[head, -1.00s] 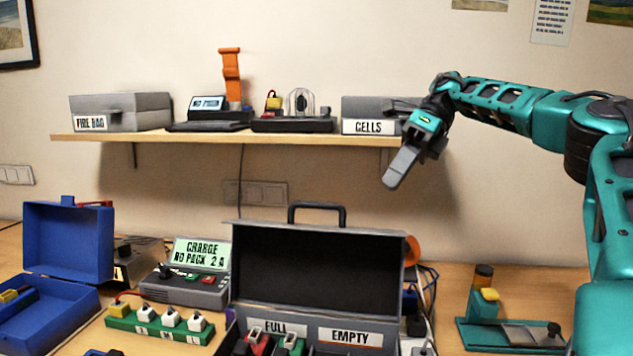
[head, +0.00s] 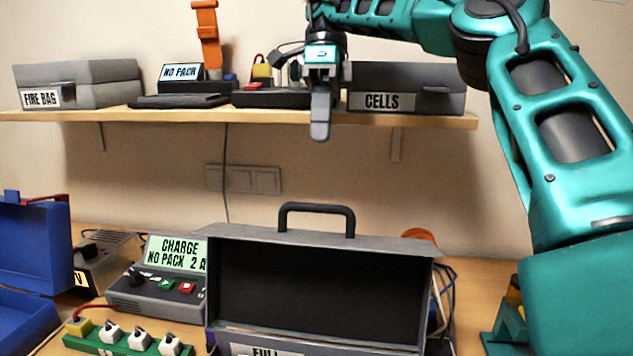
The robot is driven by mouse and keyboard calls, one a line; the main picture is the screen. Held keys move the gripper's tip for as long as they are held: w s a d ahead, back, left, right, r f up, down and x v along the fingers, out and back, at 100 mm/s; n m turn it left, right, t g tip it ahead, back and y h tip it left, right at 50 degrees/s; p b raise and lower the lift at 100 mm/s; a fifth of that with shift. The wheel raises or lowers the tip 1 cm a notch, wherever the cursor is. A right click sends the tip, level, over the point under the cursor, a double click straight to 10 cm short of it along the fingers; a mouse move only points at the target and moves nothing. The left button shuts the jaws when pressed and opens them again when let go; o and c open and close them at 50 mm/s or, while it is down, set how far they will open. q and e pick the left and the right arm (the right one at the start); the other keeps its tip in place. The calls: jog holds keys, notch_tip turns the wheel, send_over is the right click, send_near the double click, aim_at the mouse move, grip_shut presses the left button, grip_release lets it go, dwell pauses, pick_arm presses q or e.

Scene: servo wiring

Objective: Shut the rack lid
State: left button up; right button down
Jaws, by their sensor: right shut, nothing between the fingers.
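The rack is a grey case low in the middle of the head view. Its lid (head: 318,284) stands open and upright, dark inside, with a black handle (head: 317,210) on its top edge. A FULL label (head: 262,350) shows at the bottom edge of the picture; the rest of the rack's inside is cut off. My right gripper (head: 320,130) is shut and empty, pointing down. In the picture it is above the lid handle, in front of the shelf edge, and apart from the lid. My left gripper is not in view.
A shelf (head: 190,113) carries a grey FIRE BAG box (head: 95,84), small devices and a CELLS box (head: 430,86). A charger (head: 160,290), a green strip (head: 85,345) and an open blue case (head: 35,245) are left of the rack.

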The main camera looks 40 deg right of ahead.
jog(key=x, duration=0.9)
jog(key=shift+s+f, duration=0.15)
jog(key=shift+f, duration=0.1)
jog(key=shift+a, duration=0.1)
